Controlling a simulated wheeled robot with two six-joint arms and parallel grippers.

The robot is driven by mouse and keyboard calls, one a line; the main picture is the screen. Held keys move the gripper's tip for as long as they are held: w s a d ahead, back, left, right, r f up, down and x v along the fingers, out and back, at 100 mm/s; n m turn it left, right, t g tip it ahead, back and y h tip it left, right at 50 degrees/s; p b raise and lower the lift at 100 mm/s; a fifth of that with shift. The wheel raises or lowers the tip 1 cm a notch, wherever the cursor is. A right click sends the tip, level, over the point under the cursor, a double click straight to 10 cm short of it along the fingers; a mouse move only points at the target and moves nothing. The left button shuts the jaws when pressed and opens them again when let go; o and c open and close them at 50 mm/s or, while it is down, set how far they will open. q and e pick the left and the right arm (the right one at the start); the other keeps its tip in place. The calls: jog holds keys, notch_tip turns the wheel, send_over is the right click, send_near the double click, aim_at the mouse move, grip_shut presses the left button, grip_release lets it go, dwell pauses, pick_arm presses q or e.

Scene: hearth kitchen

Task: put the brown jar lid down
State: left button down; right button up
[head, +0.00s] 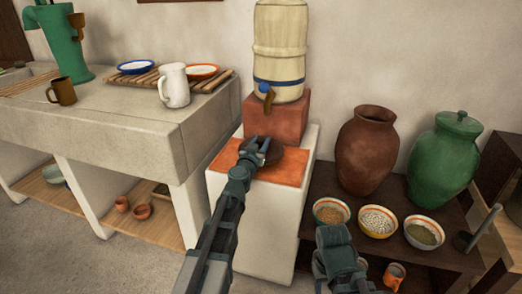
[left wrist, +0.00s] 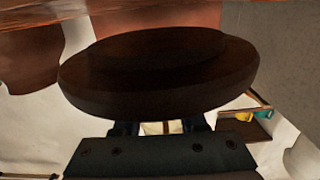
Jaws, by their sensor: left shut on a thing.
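The brown jar lid (head: 272,156) is dark and round, held at the orange tiled top (head: 228,157) of the white pedestal. My left gripper (head: 257,148) is shut on it and partly covers it in the head view. In the left wrist view the lid (left wrist: 165,75) fills the middle, in front of the gripper. I cannot tell whether its underside touches the tiles. The reddish-brown jar (head: 367,150) stands on the dark shelf at the right, with no lid on its mouth. Part of my right arm (head: 338,250) shows low in the head view; its fingers do not show.
A barrel dispenser (head: 280,50) with a blue-handled tap stands on a red block (head: 276,118) behind the lid. A lidded green jar (head: 443,158) and bowls of grain (head: 378,221) are at the right. The stone counter (head: 120,125) is at the left. The tiles left of the lid are clear.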

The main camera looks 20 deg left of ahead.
pick_arm(q)
jog(key=shift+f+b, duration=0.65)
jog(key=shift+f, duration=0.5)
pick_arm(e)
jog(key=shift+f, duration=1.1)
pick_arm(q)
jog(key=shift+f, duration=0.1)
pick_arm(e)
jog(key=shift+f, duration=0.1)
pick_arm(q)
jog(key=shift+f, duration=0.15)
jog(key=shift+c, duration=2.3)
grip_release()
jog(key=shift+r, duration=0.3)
jog(key=s, duration=1.2)
jog(key=shift+a, duration=0.15)
jog(key=shift+s, duration=0.1)
pick_arm(e)
jog(key=shift+s, duration=0.1)
